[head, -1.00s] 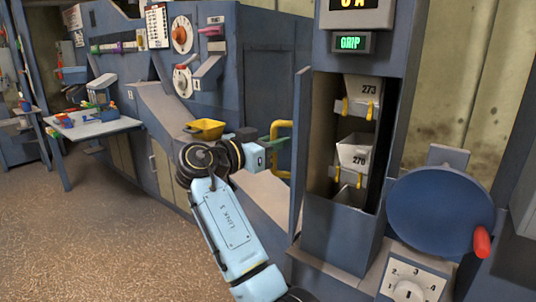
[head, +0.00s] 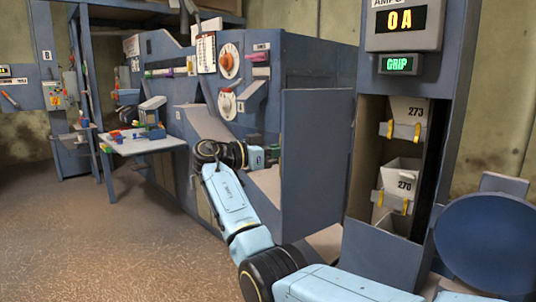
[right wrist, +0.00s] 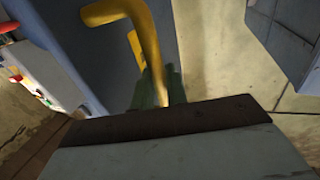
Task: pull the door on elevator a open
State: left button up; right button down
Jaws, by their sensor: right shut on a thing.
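Elevator a's door (head: 315,155) is a blue-grey panel hinged at the left of the elevator opening (head: 398,165). It stands wide open, its inner face toward me in the head view. The opening shows pale buckets marked 273 (head: 407,110) and 270 (head: 402,178). The yellow door handle (right wrist: 142,35) is on the outer face, seen in the right wrist view and hidden behind the door in the head view. My left gripper is not in view.
A display reading GRIP (head: 399,64) is above the opening. A large blue disc (head: 490,240) stands at the right. A control cabinet with a red-and-white dial (head: 229,60) and a side table (head: 145,145) are at the left. The brown floor (head: 110,240) in the left foreground is clear.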

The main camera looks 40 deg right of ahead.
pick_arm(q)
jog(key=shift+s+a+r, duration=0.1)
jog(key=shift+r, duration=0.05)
pick_arm(e)
jog(key=shift+w+d+f, duration=0.15)
jog(key=shift+w+f, duration=0.05)
jog(key=shift+g, duration=0.3)
jog(key=c, duration=1.5)
grip_release()
jog(key=shift+w, duration=0.1)
jog(key=shift+r, duration=0.1)
